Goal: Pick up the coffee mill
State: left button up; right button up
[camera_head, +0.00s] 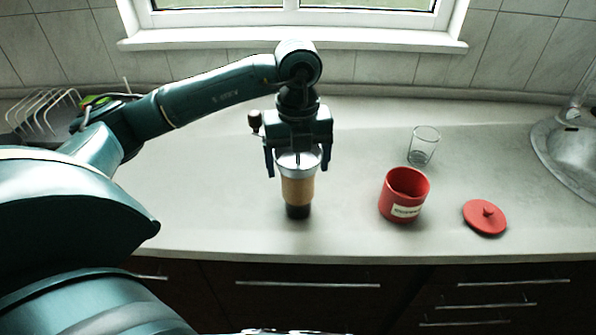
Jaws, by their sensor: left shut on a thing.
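The coffee mill (298,190) is upright in the middle of the counter, with a silver top, a tan middle band and a dark base. A small dark knob (254,121) shows at the upper left, beside my gripper. My left gripper (298,160) comes down from above and is shut on the mill's silver top, one finger on each side. I cannot tell whether the mill's base touches the counter. My right gripper is not in view.
A red enamel pot (404,195) with a white label stands open to the right. Its red lid (485,217) lies beside it. A clear glass (423,146) stands behind the pot. A metal sink (565,152) is at the far right and a wire rack (45,115) at the left.

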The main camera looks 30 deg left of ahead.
pick_arm(q)
jog(key=shift+r, duration=0.1)
jog(key=shift+c, duration=1)
